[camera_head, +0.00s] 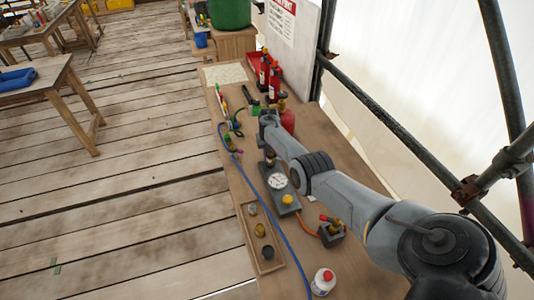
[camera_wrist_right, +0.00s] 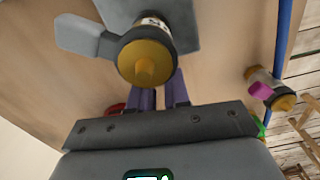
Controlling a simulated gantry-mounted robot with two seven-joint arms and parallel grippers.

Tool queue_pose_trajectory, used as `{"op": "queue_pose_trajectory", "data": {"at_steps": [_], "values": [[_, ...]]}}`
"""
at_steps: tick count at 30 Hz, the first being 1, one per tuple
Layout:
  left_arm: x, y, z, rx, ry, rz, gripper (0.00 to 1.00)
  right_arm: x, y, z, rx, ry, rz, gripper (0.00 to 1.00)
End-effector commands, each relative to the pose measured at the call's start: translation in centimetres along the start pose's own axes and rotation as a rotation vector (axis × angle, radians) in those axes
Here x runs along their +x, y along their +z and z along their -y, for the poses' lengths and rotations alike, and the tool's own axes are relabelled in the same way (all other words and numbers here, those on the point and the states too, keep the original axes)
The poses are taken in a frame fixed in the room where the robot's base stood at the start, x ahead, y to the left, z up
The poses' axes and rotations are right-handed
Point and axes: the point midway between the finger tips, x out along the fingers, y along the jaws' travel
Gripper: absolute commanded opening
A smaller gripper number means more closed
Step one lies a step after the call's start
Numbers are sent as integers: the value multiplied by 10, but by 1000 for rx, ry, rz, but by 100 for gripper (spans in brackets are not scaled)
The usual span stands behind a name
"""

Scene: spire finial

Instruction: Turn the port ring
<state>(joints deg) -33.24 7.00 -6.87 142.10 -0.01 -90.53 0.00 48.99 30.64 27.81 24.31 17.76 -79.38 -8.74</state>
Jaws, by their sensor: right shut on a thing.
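In the right wrist view a fitting with a round yellow end (camera_wrist_right: 146,64) and a pale band stands close in front of the camera. A grey collar with a flat tab (camera_wrist_right: 82,37), seemingly the port ring, sits around it. The purple fingers of my right gripper (camera_wrist_right: 160,95) are shut, reaching in behind the yellow end, which hides their contact. My left gripper is not in view.
A white-faced gauge (camera_head: 277,181) sits on a grey block, near a wooden tray (camera_head: 269,266) of small parts. A blue hose (camera_head: 265,206) runs along the bench (camera_head: 336,166). Red bottles (camera_head: 265,75) stand farther back.

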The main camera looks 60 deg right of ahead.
Motion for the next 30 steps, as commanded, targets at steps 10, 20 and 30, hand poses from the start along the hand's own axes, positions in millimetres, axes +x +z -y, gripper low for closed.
{"op": "queue_pose_trajectory", "data": {"at_steps": [10, 20, 30], "values": [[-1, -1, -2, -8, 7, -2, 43, -1, 0, -1, 26, -1, -1, 0], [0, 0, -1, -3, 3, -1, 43, -1, 0, -1, 25, -1, -1, 35], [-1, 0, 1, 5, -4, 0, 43, -1, 0, -1, 25, 0, 0, 43]]}}
